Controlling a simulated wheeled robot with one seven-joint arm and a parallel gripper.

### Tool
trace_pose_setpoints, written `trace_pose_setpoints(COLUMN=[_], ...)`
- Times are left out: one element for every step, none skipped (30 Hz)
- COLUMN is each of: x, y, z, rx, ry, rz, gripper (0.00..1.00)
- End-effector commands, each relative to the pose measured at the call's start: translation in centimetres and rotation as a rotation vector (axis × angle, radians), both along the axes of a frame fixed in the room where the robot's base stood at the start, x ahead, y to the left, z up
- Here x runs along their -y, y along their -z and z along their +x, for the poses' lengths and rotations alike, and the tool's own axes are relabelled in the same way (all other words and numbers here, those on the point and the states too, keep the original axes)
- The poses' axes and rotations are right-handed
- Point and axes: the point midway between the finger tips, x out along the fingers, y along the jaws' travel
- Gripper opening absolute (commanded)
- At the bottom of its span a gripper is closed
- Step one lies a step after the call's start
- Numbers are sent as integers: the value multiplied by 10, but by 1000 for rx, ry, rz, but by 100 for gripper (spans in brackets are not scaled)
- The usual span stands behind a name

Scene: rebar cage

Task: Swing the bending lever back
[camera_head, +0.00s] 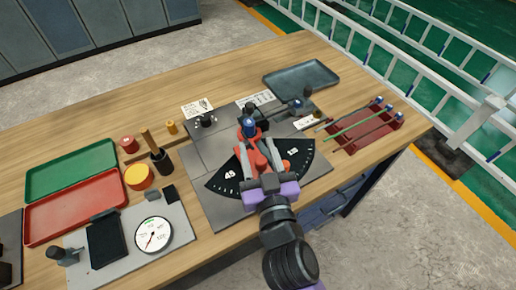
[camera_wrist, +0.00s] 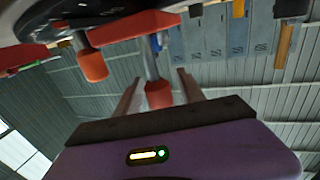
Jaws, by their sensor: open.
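The bending lever shows in the wrist view as a grey bar with an orange-red grip (camera_wrist: 158,95) between my spread fingers. In the head view, red parts of the bender (camera_head: 243,163) show beside my gripper (camera_head: 262,172). My gripper is open around the grip; I cannot tell whether either finger touches it. A black angle dial (camera_head: 222,183) marked 45 on both sides lies under the arm. A blue-topped post (camera_head: 249,127) stands behind it. My gripper and wrist hide much of the lever. A second orange-red grip (camera_wrist: 92,65) is left of my fingers in the wrist view.
A red rack (camera_head: 368,133) with several rods is to the right. A dark tray (camera_head: 301,77) lies behind. Green (camera_head: 70,168) and red (camera_head: 75,208) trays, a round gauge (camera_head: 153,235) and a yellow cylinder (camera_head: 138,177) are on the left. The wooden bench is clear at the back left.

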Motion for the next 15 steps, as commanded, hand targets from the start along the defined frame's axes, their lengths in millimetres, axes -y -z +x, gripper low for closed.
trace_pose_setpoints(x=[0,0,0,0,0,0,0,0,0,0,0,0,0,0,0], y=[0,0,0,0,0,0,0,0,0,0,0,0,0,0,0], z=[0,0,0,0,0,0,0,0,0,0,0,0,0,0,0], rx=[0,0,0,0,0,0,0,0,0,0,0,1,1,1,1], ry=[0,0,0,0,0,0,0,0,0,0,0,0,0,0,0], rz=[0,0,0,0,0,0,0,0,0,0,0,0,0,0,0], gripper=[46,40,33,27,21,13,7,1,0,0,0,0,0,0,0])
